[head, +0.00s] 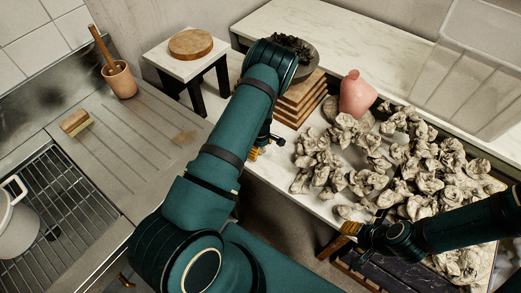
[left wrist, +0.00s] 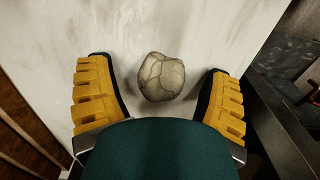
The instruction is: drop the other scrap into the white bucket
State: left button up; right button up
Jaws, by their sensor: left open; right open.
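A rounded, cracked grey-beige clay scrap (left wrist: 161,77) lies on a pale, white-streaked surface in the left wrist view. My left gripper (left wrist: 159,68) is open, with one yellow finger on each side of the scrap and a gap on both sides. In the head view my left gripper (head: 258,150) shows small beside the white worktop, partly behind my arm; I cannot make out that scrap there. A white bucket-like vessel (head: 14,225) with a handle stands at the left edge, cut off by the frame. My right gripper (head: 350,230) is open near the worktop's front edge.
Several crumpled clay pieces (head: 400,165) cover the right of the worktop. A pink vase (head: 357,94), stacked wooden boards (head: 300,100) and a clear bin (head: 475,65) stand behind. A brush (head: 75,122) and a cup with a wooden tool (head: 121,80) stand on the metal drainboard.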

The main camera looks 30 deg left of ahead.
pick_arm(q)
jog(key=c, duration=1.3)
